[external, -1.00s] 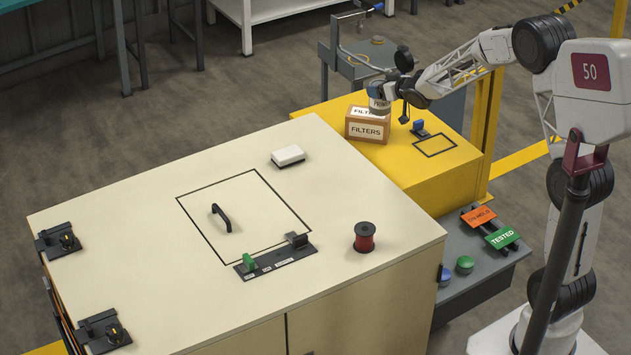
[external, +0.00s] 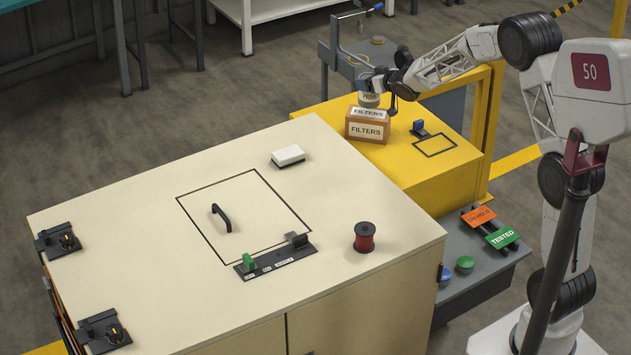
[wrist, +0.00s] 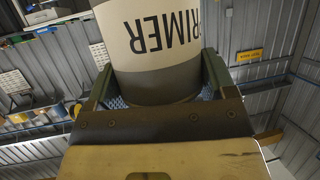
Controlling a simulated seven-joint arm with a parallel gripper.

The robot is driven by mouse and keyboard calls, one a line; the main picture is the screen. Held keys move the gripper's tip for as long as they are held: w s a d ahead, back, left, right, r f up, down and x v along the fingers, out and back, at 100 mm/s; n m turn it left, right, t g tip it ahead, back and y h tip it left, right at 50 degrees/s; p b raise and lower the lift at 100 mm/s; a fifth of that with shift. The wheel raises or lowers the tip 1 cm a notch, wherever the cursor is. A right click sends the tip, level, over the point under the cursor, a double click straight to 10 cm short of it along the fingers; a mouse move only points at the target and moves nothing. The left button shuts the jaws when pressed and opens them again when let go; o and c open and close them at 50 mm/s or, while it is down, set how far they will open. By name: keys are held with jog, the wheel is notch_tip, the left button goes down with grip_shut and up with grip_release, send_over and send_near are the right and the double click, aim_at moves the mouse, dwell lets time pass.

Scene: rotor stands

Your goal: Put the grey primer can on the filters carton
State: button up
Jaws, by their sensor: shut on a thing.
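The grey primer can (external: 369,99) has a cream band with dark lettering. In the wrist view the can (wrist: 155,50) sits between the two fingers of my gripper (wrist: 155,88), which is shut on it. In the external view my gripper (external: 372,86) is at the can's upper part, over the back of the filters carton (external: 366,130). The brown carton stands on the yellow cabinet, its front and top labels showing. The can's bottom is at the carton's far top edge in the picture; I cannot tell whether they touch. The wrist view does not show the carton.
The yellow cabinet (external: 440,170) also bears a small blue-and-dark clamp (external: 420,128) and a black outlined square right of the carton. A large cream bench (external: 130,220) in front holds a white block (external: 288,155) and a red spool (external: 364,238). A grey trolley stands behind.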

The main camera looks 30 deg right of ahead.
jog(key=shift+f, duration=1.65)
jog(key=shift+f, duration=0.15)
jog(key=o, duration=1.1)
jog(key=shift+s+d+r, duration=0.1)
jog(key=shift+s+r, duration=0.2)
jog(key=shift+s, duration=0.15)
jog(key=v, duration=1.1)
